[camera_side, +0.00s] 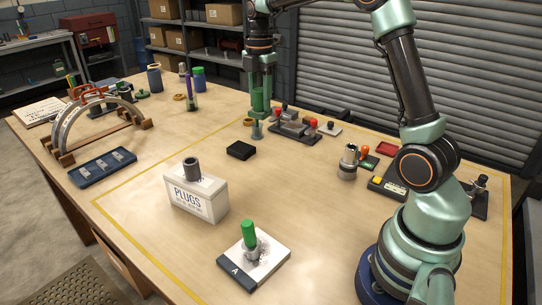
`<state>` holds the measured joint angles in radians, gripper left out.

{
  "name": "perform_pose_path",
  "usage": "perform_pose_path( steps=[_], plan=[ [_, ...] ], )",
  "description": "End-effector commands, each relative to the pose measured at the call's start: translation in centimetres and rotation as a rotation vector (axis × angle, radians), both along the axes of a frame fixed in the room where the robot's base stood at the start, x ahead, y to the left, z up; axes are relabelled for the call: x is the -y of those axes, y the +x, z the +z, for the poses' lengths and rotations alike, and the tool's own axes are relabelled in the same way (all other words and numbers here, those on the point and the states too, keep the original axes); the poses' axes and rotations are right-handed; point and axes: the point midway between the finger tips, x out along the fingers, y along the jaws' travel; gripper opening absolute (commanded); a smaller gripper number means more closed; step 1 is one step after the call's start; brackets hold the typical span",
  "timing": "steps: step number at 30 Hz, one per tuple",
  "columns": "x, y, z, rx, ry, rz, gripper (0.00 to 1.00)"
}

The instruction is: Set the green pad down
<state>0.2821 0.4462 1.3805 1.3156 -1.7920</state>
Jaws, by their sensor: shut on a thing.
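My gripper (260,103) is at the back middle of the bench, pointing down and shut. A green piece, which I take to be the green pad (260,99), is between its fingers. It is small here, and its edges merge with the green of the fingers. A short grey-green post (257,130) stands just below the fingertips. I cannot tell whether the held piece touches it. A green cylinder (249,233) stands upright in a fitting on the white block marked A (268,262) at the front.
A white PLUGS box (196,198) with a dark cylinder on top stands front left of centre. A black block (241,150) lies near the middle. A fixture with red knobs (295,127) is right of my gripper. An arched frame (98,125) stands left.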

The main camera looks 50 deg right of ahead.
Motion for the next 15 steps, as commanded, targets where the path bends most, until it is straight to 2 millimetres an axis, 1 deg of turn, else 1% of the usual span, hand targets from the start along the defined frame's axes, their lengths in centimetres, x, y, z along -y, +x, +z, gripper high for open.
perform_pose_path(
  steps=[1,3,6,9,12,15],
  plan=[
    [1.8,-0.8,0.1,0.0,0.0,-0.018,0.0],
    [4.3,-2.1,0.2,0.0,0.0,-0.036,0.0],
    [7.6,-4.2,0.2,0.0,0.0,-0.059,0.0],
    [10.3,-6.1,0.2,0.001,0.0,-0.076,0.0],
    [12.2,-7.7,0.2,0.001,0.0,-0.089,0.0],
    [13.2,-8.7,0.1,0.001,0.0,-0.095,0.0]
  ],
)
